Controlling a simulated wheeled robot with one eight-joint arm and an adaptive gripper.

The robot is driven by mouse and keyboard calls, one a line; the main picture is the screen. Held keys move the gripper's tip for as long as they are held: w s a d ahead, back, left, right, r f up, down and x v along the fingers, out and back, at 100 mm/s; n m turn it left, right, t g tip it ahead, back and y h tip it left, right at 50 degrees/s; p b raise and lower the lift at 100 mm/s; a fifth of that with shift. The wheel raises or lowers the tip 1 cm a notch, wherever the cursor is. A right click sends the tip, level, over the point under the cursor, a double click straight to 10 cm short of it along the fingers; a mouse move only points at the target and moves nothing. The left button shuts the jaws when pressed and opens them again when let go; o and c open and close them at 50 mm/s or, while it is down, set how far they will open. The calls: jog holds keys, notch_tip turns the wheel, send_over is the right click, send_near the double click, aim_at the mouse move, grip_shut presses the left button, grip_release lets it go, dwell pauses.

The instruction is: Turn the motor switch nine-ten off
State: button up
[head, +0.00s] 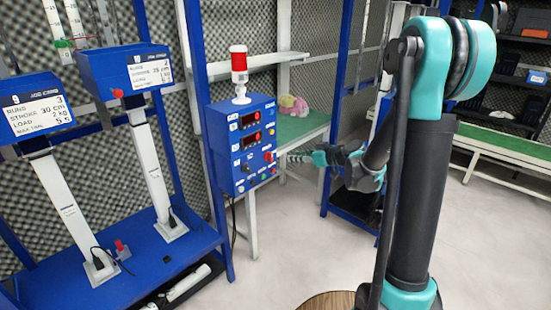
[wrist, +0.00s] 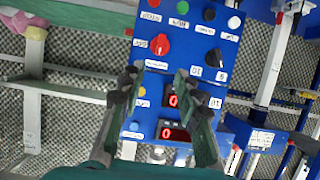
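A blue control box (head: 237,172) stands at the centre of the head view, with two red number displays. It fills the top middle of the wrist view (wrist: 196,83), seen upside down. There a red rotary knob (wrist: 160,45) and a black rotary knob (wrist: 213,57) sit beyond the displays, each with small white labels. I cannot read which knob is motor switch nine-ten, nor its setting. My gripper (wrist: 157,73) is open and empty, its fingertips short of the red knob in the picture. In the head view my gripper (head: 291,157) points at the box's right side; contact cannot be told.
A red lamp (head: 239,66) stands on the box. More buttons, including a green one (wrist: 182,5), line its panel. Two blue-headed test stands (head: 123,68) are at left. A green-topped bench (head: 309,128) holds a pink and yellow thing (head: 292,104). The floor in front is clear.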

aim_at(272, 157)
jog(key=x, duration=1.4)
jog(key=shift+s, duration=0.1)
grip_shut()
